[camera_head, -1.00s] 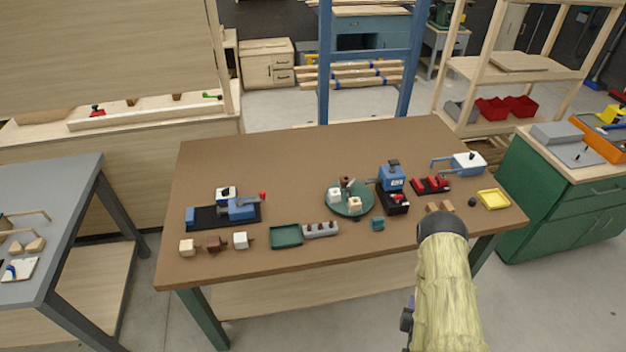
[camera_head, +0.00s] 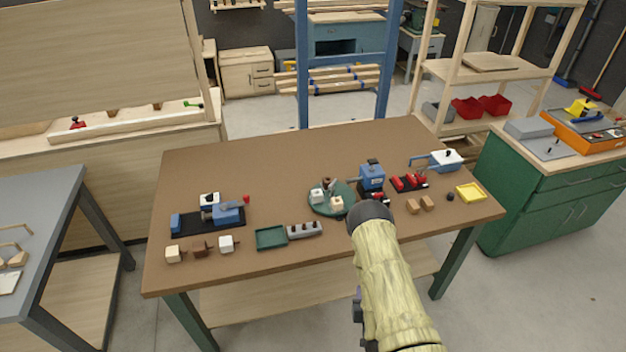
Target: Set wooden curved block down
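My arm, in a straw-coloured sleeve with a dark rounded end, reaches up from the bottom over the front edge of the brown table (camera_head: 290,160). My gripper's fingers cannot be made out. I cannot see what, if anything, they hold. Two small tan wooden blocks (camera_head: 420,205) sit on the table right of my arm. A brown block (camera_head: 200,247) stands at the front left between two pale cubes (camera_head: 173,254) (camera_head: 226,243). Which piece is the wooden curved block is too small to tell.
A green tray (camera_head: 271,238), a grey holder (camera_head: 304,230), a round green plate (camera_head: 320,208) with blocks, blue machines (camera_head: 371,177) (camera_head: 228,213) and a yellow tray (camera_head: 470,192) occupy the table. The back middle is bare. A grey table (camera_head: 50,215) stands at left.

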